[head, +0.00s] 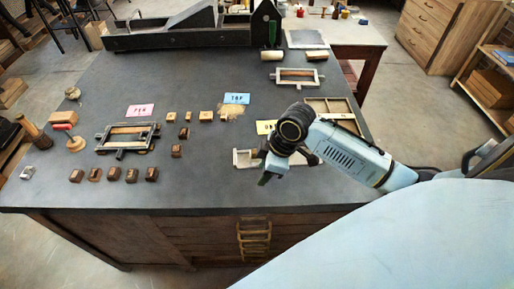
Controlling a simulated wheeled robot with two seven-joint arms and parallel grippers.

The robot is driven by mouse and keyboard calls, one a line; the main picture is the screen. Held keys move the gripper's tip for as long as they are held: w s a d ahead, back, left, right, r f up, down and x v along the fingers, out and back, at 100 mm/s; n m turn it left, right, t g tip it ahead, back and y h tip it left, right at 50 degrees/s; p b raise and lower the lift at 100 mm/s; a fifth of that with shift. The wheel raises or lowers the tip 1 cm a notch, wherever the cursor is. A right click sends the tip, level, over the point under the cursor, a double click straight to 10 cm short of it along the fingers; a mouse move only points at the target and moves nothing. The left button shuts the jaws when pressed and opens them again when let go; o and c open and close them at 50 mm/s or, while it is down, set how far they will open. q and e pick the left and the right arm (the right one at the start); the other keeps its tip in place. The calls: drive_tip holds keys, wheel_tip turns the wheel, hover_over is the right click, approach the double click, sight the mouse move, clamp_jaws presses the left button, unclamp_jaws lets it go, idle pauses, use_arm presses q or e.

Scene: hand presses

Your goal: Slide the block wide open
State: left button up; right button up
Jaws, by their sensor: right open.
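My right gripper (268,177) reaches in from the right, low over the front of the dark table, with its fingers apart. A dark metal frame (102,147) with a wooden block (130,134) inside lies at the left, below the pink card. Another pale frame (280,77) lies at the back right. Which block slides is unclear. My left gripper is out of view.
Small wooden blocks (131,175) stand in rows in the middle and front left of the table (200,220). A wooden tray (349,104) lies behind my right forearm. A long dark press (160,40) stands at the back. The front edge strip is clear.

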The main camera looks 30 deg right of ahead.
drive_tip(key=w+d+r+n, duration=0.2)
drive_tip(key=w+d+r, duration=0.5)
drive_tip(key=d+r, duration=0.15)
drive_tip(key=shift+y, duration=0.3)
drive_tip(key=x, duration=0.8)
drive_tip(key=a+x, duration=0.1)
drive_tip(key=x, duration=0.3)
drive_tip(key=shift+f+p, duration=0.2)
drive_tip(key=shift+p, duration=0.1)
clamp_jaws()
